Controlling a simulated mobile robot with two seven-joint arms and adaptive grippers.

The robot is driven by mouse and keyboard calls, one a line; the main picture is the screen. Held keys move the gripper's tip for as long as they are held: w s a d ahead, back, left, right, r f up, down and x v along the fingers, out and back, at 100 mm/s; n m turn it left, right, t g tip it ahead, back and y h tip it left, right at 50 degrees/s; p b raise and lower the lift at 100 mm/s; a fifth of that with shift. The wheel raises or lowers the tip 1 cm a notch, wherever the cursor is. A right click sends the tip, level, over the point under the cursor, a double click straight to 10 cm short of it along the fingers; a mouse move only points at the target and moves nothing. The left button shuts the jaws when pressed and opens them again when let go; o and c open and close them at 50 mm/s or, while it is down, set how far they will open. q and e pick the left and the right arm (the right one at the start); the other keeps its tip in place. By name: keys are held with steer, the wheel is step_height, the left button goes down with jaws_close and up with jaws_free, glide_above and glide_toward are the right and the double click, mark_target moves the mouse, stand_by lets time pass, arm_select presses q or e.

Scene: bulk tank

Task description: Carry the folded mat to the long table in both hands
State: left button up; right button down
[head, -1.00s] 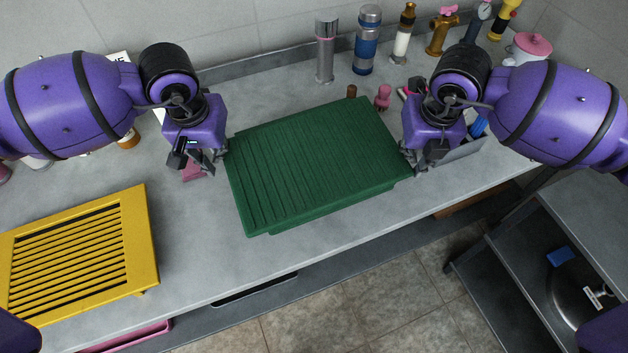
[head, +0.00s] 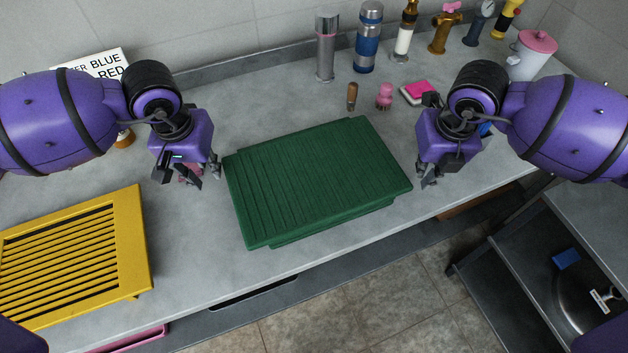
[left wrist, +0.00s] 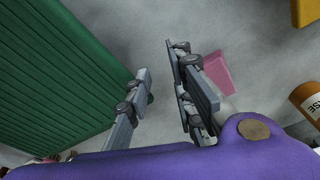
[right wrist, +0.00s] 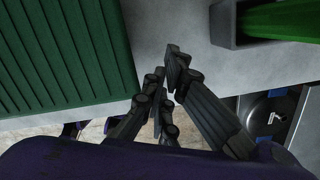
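The folded mat (head: 318,180) is a thick green ridged slab lying flat on the long grey table (head: 300,268), near its front edge. My left gripper (head: 195,172) is open and empty, just off the mat's left side; the left wrist view shows the mat (left wrist: 60,75) beside its parted fingers (left wrist: 158,75). My right gripper (head: 428,181) is empty, just off the mat's right side. In the right wrist view a narrow gap shows between its fingers (right wrist: 167,75), with the mat (right wrist: 65,50) to their left.
A yellow slatted panel (head: 130,240) lies at the left. A pink block (left wrist: 214,73) is near my left gripper. Flasks (head: 368,40), a wooden-handled item (head: 352,96), a pink knob (head: 384,96) and a white pot (head: 530,58) stand behind. A lower sink unit (head: 575,285) is at the right.

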steer(key=c, duration=2.5)
jaws_free()
steer(key=o, duration=0.5)
steer(key=shift+f, duration=0.1)
steer(key=shift+d, duration=0.1)
arm_select(q)
steer(key=shift+r, duration=0.1)
step_height(320, 180, up, 12)
steer(key=s, duration=0.1)
steer(key=shift+s+f, duration=0.2)
steer(key=shift+s, duration=0.1)
arm_select(e)
steer(key=r, duration=0.4)
steer(key=s+r, duration=0.1)
steer(key=r, duration=0.7)
steer(key=shift+s, duration=0.35)
